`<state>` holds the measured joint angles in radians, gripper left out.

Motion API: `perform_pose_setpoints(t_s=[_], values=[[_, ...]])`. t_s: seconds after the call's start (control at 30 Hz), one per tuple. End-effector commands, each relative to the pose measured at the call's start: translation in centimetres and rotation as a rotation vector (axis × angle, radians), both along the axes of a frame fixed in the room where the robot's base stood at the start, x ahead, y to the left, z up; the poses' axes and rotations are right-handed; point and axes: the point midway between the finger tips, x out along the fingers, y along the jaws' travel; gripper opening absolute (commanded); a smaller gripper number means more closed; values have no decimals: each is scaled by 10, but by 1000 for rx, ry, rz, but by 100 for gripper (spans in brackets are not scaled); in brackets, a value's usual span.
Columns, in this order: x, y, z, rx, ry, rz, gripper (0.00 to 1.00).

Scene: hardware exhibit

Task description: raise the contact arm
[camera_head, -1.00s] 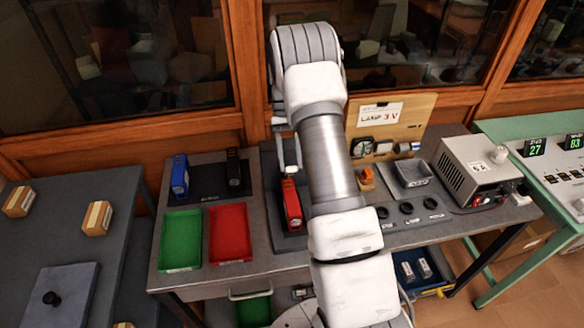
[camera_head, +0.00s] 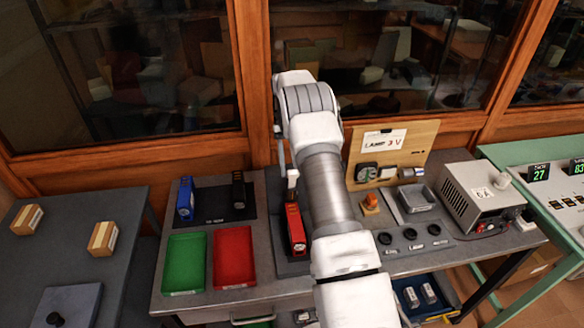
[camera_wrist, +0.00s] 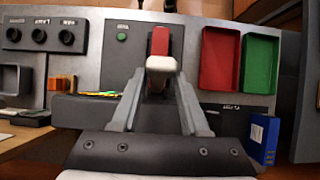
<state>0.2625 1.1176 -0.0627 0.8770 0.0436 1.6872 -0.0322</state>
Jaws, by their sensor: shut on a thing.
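A red block-shaped unit (camera_head: 295,230) stands in a dark bay of the grey bench, just left of my arm in the head view. Its red top (camera_wrist: 160,42) also shows in the wrist view. My gripper (camera_wrist: 161,80) is shut on a pale, rounded end piece, which I take to be the contact arm (camera_wrist: 161,64). This piece stands in front of the red unit in the wrist view, and a dark part shows below it between the fingers. In the head view my gripper (camera_head: 292,178) is small, above the red unit's far end. The contact arm's pivot is hidden.
Green (camera_head: 185,263) and red (camera_head: 233,258) trays lie left of the red unit. A blue unit (camera_head: 186,199) and a black unit (camera_head: 238,190) stand behind them. Right are dark knobs (camera_head: 409,234), an orange switch (camera_head: 371,202), a wooden sign board (camera_head: 420,145) and a power supply (camera_head: 482,195).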

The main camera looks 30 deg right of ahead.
Motion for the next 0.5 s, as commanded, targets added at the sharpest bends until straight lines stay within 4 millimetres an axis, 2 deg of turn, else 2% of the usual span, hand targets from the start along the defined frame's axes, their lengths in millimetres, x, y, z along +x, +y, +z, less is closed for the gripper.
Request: perform_pose_setpoints(t_s=[0.03, 0.5], values=[[3, -1, -5, 0, 0, 0, 0], [12, -3, -6, 20, 70, 0, 0]])
